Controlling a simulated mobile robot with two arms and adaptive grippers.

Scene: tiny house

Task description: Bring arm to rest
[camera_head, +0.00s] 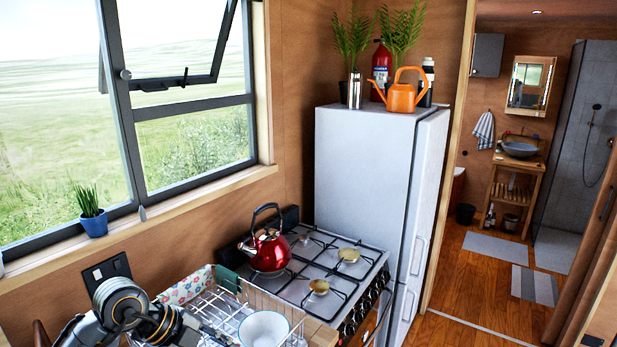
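Part of my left arm (135,312) shows at the bottom left, as grey links with black and orange rings. It is over the near left side of the white wire dish rack (290,318). I cannot make out gripper fingers on it; the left gripper seems to be below the picture edge. No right gripper shows.
A tall white fridge (365,165) carries an orange watering can (401,96). A potted plant (93,222) is on the windowsill. The wooden floor (472,287) at right is open.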

